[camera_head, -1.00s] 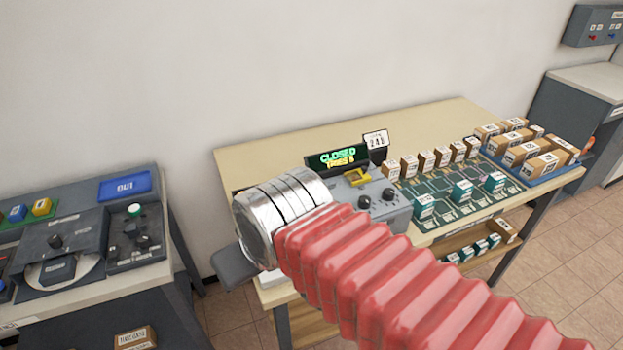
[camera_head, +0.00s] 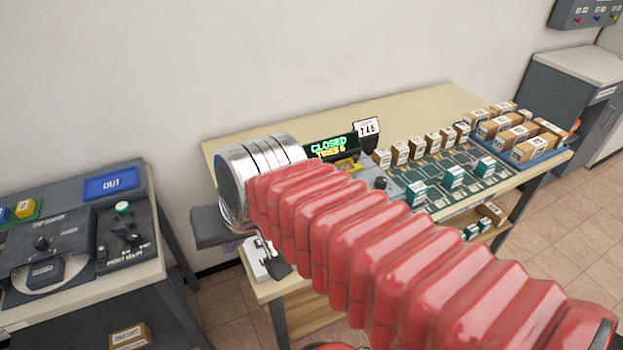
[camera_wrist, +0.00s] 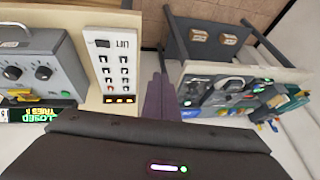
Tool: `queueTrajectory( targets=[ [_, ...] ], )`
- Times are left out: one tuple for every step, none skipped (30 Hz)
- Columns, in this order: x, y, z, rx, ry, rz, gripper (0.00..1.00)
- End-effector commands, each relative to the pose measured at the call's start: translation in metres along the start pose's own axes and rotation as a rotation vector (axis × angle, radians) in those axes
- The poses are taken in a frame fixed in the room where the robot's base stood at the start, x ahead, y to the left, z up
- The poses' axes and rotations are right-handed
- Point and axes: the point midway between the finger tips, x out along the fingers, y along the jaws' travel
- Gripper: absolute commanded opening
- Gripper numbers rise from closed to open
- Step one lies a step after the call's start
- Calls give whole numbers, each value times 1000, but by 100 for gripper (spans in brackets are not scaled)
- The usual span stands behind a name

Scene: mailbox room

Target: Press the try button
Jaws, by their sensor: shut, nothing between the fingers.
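A grey control box (camera_wrist: 52,68) with two black knobs stands on the wooden table, beside a display (camera_wrist: 40,115) reading CLOSED and a line of tries. In the head view the display (camera_head: 331,145) shows the same green and yellow text, with a yellow part (camera_head: 347,164) in front of it. A white panel (camera_wrist: 110,70) with several dark buttons and a row of orange-lit windows lies beside the box. I cannot read which button is marked try. My gripper (camera_wrist: 160,76) is shut and empty, its dark fingers beside the panel's edge. My arm hides much of the box in the head view.
Several cartons stand in a blue tray (camera_head: 545,158) and in a row beside a green board (camera_head: 440,170). Another bench (camera_head: 150,272) with grey control units stands at the left. Open floor lies between the two.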

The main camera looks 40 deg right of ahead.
Motion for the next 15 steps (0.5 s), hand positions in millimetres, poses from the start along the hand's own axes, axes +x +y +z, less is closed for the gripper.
queueTrajectory(
  targets=[
    [4,5,-10,97,-4,-6,0],
    [6,8,-16,158,-4,-13,0],
    [8,11,-25,242,-3,-22,0],
    [10,14,-32,305,-1,-30,0],
    [12,18,-39,367,1,-38,0],
    [14,23,-48,451,3,-47,0],
    [16,27,-55,515,5,-55,0],
    [18,31,-62,578,8,-63,0],
    [20,38,-71,662,13,-73,0],
    [22,44,-78,726,18,-81,0],
    [23,50,-86,788,22,-89,0],
    [26,58,-95,873,27,-100,0],
    [27,65,-102,936,32,-109,0],
    [29,72,-109,1001,39,-118,0],
    [31,83,-118,1086,47,-130,0]
  ],
)
